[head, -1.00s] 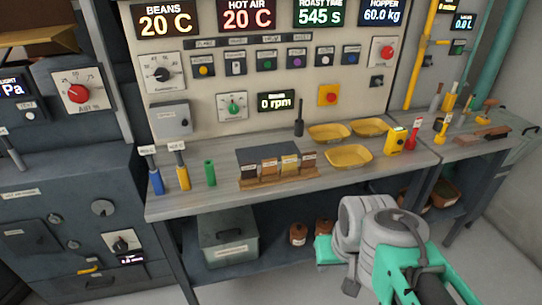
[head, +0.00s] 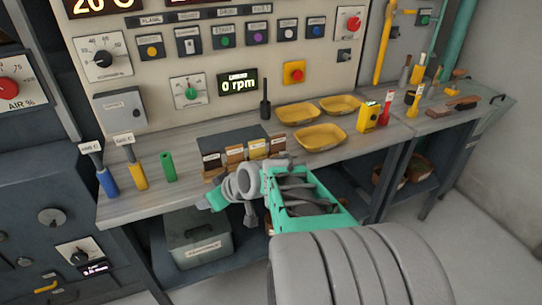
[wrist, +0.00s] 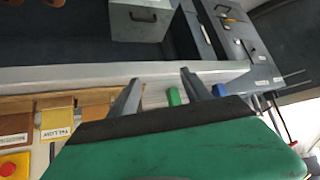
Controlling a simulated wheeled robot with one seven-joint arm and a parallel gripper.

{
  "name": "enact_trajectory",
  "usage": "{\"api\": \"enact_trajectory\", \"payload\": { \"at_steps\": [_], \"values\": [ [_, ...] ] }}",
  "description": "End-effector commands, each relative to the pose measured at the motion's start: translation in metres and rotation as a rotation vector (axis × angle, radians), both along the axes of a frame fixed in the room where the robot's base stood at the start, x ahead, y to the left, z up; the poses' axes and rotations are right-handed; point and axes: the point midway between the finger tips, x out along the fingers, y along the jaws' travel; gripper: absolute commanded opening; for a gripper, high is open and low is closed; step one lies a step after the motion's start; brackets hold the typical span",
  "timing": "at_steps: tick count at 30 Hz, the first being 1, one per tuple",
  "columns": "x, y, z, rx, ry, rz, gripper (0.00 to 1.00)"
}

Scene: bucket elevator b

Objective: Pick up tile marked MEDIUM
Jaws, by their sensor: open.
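A row of small tiles (head: 257,151) in brown and yellow shades stands in a wooden rack at the front of the bench, against a dark box. Their labels are too small to read in the head view, so I cannot tell which is marked MEDIUM. In the wrist view a yellow tile (wrist: 57,117) and a brown tile (wrist: 14,126) show at the left, with upside-down labels; another brown tile is partly hidden by my gripper body. My gripper (wrist: 158,88) is open and empty, its fingers over the bench's front edge. My arm partly covers the rack in the head view.
A grey lidded bin (head: 195,243) sits below the bench. The control panel (head: 215,60) rises behind.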

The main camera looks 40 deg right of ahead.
Motion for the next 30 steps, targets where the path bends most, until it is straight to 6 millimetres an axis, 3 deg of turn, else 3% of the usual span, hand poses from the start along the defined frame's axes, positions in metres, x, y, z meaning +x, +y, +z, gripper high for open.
{"api": "enact_trajectory", "payload": {
  "at_steps": [1, 4, 6, 10, 14, 25, 30],
  "values": [
    [0.012, -0.038, -0.023, 0.020, -0.110, -0.046, 0.56],
    [0.022, -0.114, -0.015, 0.015, -0.382, -0.150, 0.56],
    [0.011, -0.167, -0.004, -0.010, -0.544, -0.250, 0.56],
    [-0.020, -0.233, 0.016, -0.064, -0.735, -0.399, 0.56],
    [-0.026, -0.254, 0.026, -0.086, -0.793, -0.448, 0.56],
    [0.031, -0.270, 0.033, -0.085, -0.792, -0.445, 0.56],
    [0.042, -0.275, 0.030, -0.086, -0.792, -0.449, 0.56]
  ]
}}
